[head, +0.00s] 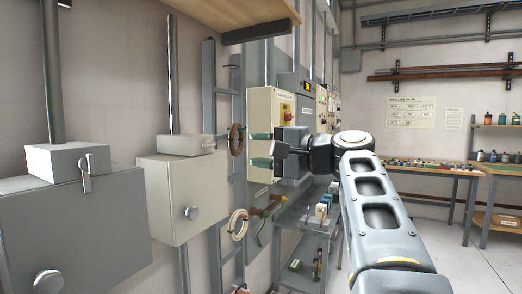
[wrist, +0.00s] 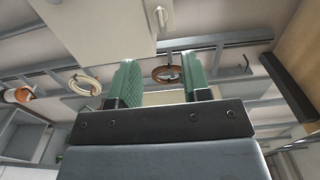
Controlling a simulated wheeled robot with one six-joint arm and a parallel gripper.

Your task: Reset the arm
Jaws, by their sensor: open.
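My arm reaches in from the lower right of the head view and bends at a round joint. My gripper (head: 260,149) is at its end, pointing left toward the wall. Its two green fingers are apart, one above the other, with nothing seen between them. In the wrist view the gripper (wrist: 159,72) also shows open, its ridged green fingers left and right. A coiled brown cable (wrist: 166,74) shows in the gap beyond them; I see no contact with it.
Grey box (head: 70,225) and beige box (head: 185,197) are on the left wall. A cable ladder (head: 209,105) holds coiled cables. A wooden shelf (head: 235,14) juts out above. A grey cart (head: 290,245) stands below the gripper. A workbench (head: 430,172) lines the back wall.

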